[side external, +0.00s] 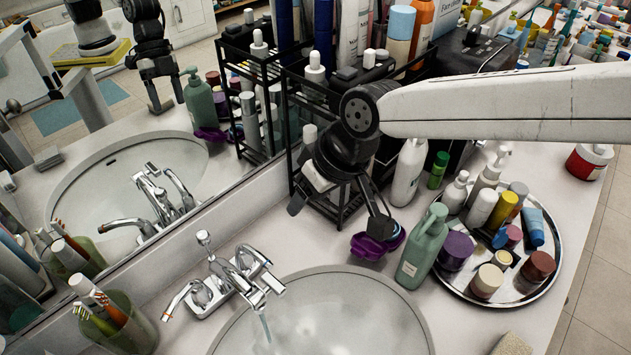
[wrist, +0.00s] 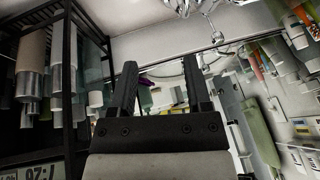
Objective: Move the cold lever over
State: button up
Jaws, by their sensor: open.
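A chrome faucet (side external: 225,285) stands behind the sink in the side view, with a thin stream falling from its spout. My gripper (side external: 337,219) is open and empty, above the counter to the right of the faucet and apart from both levers. In the wrist view my gripper (wrist: 160,62) has its two fingers spread with nothing held between them. Chrome faucet parts (wrist: 182,8) show at the top edge there; I cannot tell whether they are reflected.
A purple item (side external: 375,242) and a green pump bottle (side external: 422,248) stand close to my gripper. A round tray (side external: 548,283) of bottles is at right. A black rack (side external: 290,110) stands behind. A toothbrush cup (side external: 120,325) is left of the faucet. The mirror (side external: 60,200) runs behind.

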jog(key=s+a, duration=0.3)
jog(key=a, duration=0.2)
send_near(263, 257)
jog(key=shift+w+f+n, duration=0.15)
jog(key=shift+f+n, duration=0.25)
jog(key=shift+f, duration=0.3)
jog(key=shift+a+f, duration=0.1)
jog(key=shift+x, duration=3.75)
jog(key=shift+a, duration=0.15)
grip_shut()
